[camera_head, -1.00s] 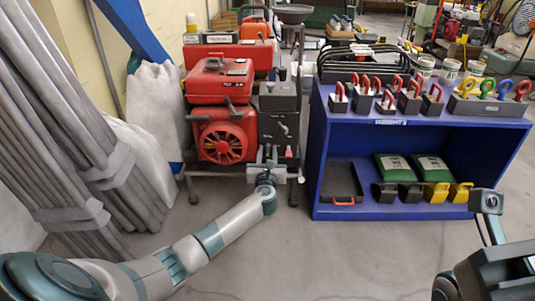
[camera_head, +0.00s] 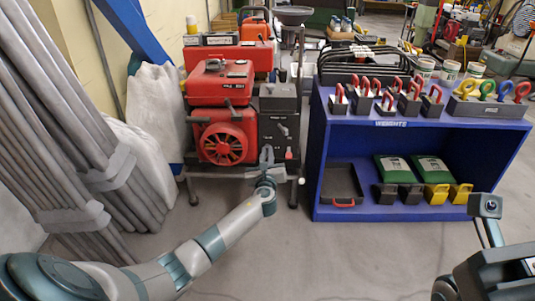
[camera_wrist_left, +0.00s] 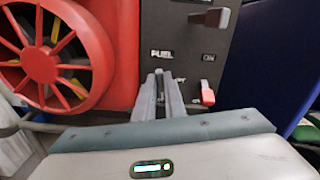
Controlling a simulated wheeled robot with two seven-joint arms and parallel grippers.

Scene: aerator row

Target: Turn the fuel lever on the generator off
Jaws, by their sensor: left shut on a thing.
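The red generator (camera_head: 220,88) stands at the back left, with a black control panel (camera_head: 281,122) on its right side. The panel also fills the upper middle of the left wrist view (camera_wrist_left: 186,35), with a FUEL label (camera_wrist_left: 162,54). My left gripper (camera_head: 267,151) is at the lower part of this panel. In the left wrist view its fingers (camera_wrist_left: 159,76) are nearly together just below the FUEL label, shut on the fuel lever, which they mostly hide. A red-tipped switch (camera_wrist_left: 207,93) below the ON label is to the right of the fingers, apart from them. My right gripper's fingers are out of view.
A blue shelf (camera_head: 318,150) with weights stands close to the generator's right. Grey poles (camera_head: 60,120) and white sacks (camera_head: 157,112) are at the left. The floor (camera_head: 330,260) in front is clear.

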